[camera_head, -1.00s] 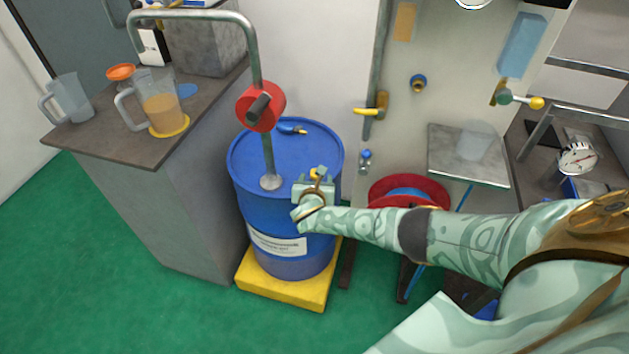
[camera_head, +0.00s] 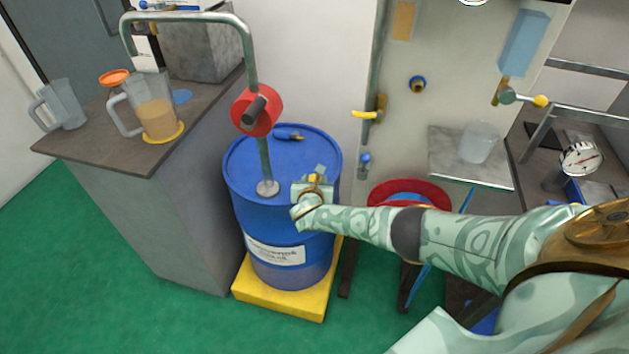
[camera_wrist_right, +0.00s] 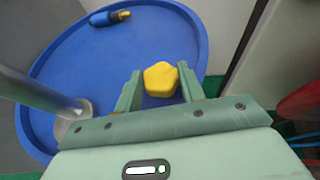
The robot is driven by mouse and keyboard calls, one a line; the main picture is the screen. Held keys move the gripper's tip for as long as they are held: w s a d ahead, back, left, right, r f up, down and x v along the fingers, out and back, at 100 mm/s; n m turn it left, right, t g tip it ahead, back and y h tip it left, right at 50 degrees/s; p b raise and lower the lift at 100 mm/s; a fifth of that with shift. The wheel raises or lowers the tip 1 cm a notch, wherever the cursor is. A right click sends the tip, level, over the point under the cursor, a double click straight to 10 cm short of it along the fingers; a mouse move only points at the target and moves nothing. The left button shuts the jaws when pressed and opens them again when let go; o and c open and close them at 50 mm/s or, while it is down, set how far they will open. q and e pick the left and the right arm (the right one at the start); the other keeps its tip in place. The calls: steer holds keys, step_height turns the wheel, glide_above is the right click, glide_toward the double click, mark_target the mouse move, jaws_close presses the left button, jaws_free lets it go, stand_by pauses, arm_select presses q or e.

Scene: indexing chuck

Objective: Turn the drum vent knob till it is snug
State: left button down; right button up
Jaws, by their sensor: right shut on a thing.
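The blue drum (camera_head: 240,205) stands upright in the head view. Its yellow vent knob (camera_head: 313,178) is at the right side of the lid, mostly covered by my right gripper (camera_head: 316,176). In the right wrist view the yellow knob (camera_wrist_right: 160,77) sits between the two pale green fingers of my right gripper (camera_wrist_right: 161,88), and it is shut on the knob. Whether the knob is snug cannot be seen. My left gripper is not in view.
A pump pipe with a red crank wheel (camera_head: 257,111) rises from the lid, left of my gripper. A blue-and-yellow item (camera_head: 288,135) lies on the lid's far side. A grey counter (camera_head: 95,143) with jugs stands left, a red reel (camera_head: 410,186) right.

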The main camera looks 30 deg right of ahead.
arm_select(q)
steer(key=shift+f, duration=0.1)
arm_select(e)
steer(key=shift+a, duration=0.1)
steer(key=m+g+h+b, duration=0.2)
steer(key=shift+w+a+f+m+g, duration=0.15)
steer(key=shift+f+m+g, duration=0.1)
steer(key=shift+m+g, duration=0.05)
steer(key=m+g+b, duration=0.1)
steer(key=m+g+h+b, duration=0.1)
steer(key=b, duration=0.1)
steer(key=m+g+h+b, duration=0.1)
steer(key=m+g, duration=0.1)
steer(key=shift+w+a+f, duration=0.1)
steer(key=shift+w+f, duration=0.05)
steer(key=shift+w, duration=0.1)
steer(key=m+g+b, duration=0.1)
steer(key=b, duration=0.1)
steer(key=shift+w+m+g+h+b, duration=0.1)
steer(key=shift+m+g+h+b, duration=0.2)
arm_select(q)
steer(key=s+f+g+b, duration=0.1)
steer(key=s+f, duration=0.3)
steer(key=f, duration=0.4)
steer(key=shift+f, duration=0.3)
arm_select(e)
steer(key=shift+r+m+g, duration=0.35)
steer(key=shift+m+g, duration=0.05)
steer(key=shift+g, duration=0.2)
